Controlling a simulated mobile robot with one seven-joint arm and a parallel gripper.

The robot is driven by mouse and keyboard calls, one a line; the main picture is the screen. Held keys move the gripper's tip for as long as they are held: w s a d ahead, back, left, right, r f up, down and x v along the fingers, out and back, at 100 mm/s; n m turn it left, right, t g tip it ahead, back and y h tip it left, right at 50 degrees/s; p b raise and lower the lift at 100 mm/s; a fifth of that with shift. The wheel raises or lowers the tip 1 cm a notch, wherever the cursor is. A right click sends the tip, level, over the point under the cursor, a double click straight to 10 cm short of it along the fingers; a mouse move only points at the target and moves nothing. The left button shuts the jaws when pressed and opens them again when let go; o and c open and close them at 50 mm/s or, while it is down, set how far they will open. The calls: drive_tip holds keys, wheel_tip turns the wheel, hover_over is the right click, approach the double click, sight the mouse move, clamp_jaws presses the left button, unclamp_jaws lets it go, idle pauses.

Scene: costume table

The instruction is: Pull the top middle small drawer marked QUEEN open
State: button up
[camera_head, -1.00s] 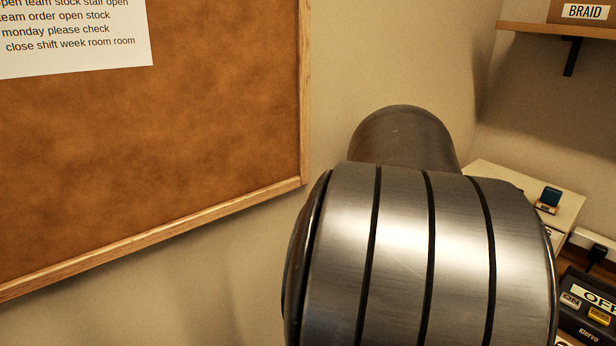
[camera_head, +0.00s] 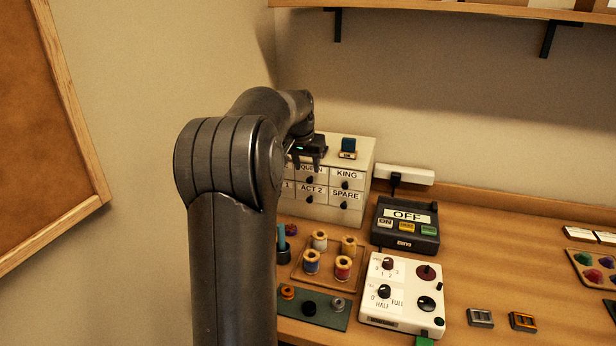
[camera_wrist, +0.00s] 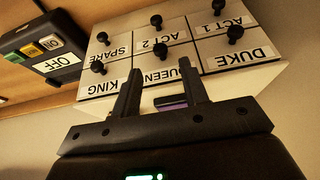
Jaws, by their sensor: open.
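The white drawer cabinet (camera_head: 358,161) stands at the back left of the table. Its QUEEN drawer (camera_head: 311,171) is top middle and looks shut; in the upside-down wrist view its label (camera_wrist: 158,77) is partly hidden by my fingers. The dark QUEEN knob (camera_wrist: 161,50) lies just beyond the fingertips, between their lines. My gripper (camera_wrist: 160,68) is open, its two fingers apart and empty. In the head view my gripper (camera_head: 307,166) is at the cabinet's upper front, partly hidden by my arm. Contact cannot be told.
KING (camera_head: 346,175), SPARE (camera_head: 345,195) and ACT 2 (camera_head: 311,190) drawers adjoin it. A small blue item (camera_head: 348,144) stands on the cabinet. Thread spools (camera_head: 319,240), a black OFF box (camera_head: 406,226) and a white control box (camera_head: 404,296) are in front. A shelf (camera_head: 450,8) hangs above.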

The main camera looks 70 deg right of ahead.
sight(309, 179)
drive_tip(key=x, duration=0.5)
drive_tip(key=shift+d+f, duration=0.15)
drive_tip(key=shift+f, duration=0.25)
drive_tip(key=shift+c, duration=0.3)
clamp_jaws()
